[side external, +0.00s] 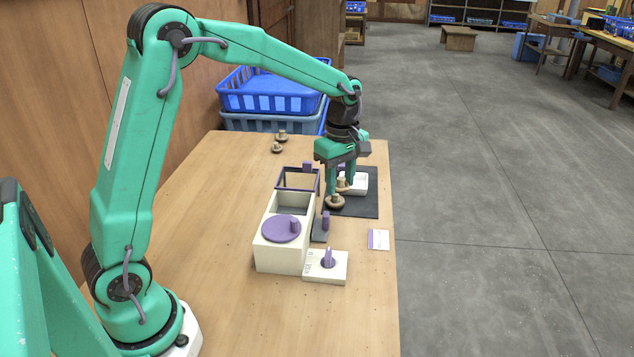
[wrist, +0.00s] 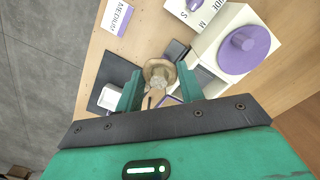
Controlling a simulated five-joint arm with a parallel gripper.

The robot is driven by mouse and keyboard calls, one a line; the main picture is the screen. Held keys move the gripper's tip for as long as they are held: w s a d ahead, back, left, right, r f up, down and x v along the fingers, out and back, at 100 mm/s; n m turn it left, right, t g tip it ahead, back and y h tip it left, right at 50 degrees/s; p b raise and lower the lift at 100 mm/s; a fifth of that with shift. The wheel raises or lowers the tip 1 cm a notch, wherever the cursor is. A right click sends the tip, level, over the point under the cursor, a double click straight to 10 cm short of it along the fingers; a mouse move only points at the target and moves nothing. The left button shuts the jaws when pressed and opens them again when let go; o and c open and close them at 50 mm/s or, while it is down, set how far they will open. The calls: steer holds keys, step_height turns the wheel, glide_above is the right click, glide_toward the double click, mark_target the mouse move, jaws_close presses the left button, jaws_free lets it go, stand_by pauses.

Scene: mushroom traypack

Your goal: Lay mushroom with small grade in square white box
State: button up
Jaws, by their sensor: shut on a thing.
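My gripper (side external: 345,192) is shut on a pale brown mushroom (side external: 335,203), which sits low between the fingertips, stem up. In the wrist view the same mushroom (wrist: 158,74) shows between the two green fingers. A second, smaller mushroom shape (side external: 342,184) shows just behind it, partly hidden by the fingers; I cannot tell what it rests on. A small white box (side external: 361,182) stands on the dark mat, right of and behind the fingers, partly hidden. It also shows left of the fingers in the wrist view (wrist: 108,94).
Two mushrooms (side external: 281,135) stand at the table's back. A purple open frame (side external: 298,172), a long white box (side external: 283,258) with a purple disc, and a white block (side external: 327,268) with a purple knob stand left and nearer. A "MEDIUM" card (wrist: 117,17) lies flat. Blue crates (side external: 262,98) stand behind.

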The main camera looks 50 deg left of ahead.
steer(key=w+a+f, duration=0.1)
steer(key=w, duration=0.6)
steer(key=w+a+f, duration=0.1)
steer(key=w+f, duration=0.1)
steer(key=w, duration=0.5)
steer(key=shift+a, duration=0.35)
steer(key=shift+w, duration=0.1)
steer(key=w+a+f, duration=0.1)
steer(key=a+f, duration=0.1)
steer(key=a, duration=0.1)
steer(key=w+a+f, duration=0.1)
steer(key=a+f, duration=0.1)
steer(key=a, duration=0.2)
steer(key=w+a+f, duration=0.1)
steer(key=a+f, duration=0.2)
steer(key=a, duration=0.1)
steer(key=shift+w+a, duration=0.1)
steer(key=shift+w, duration=0.05)
steer(key=shift+f, duration=1.95)
steer(key=shift+f, duration=0.1)
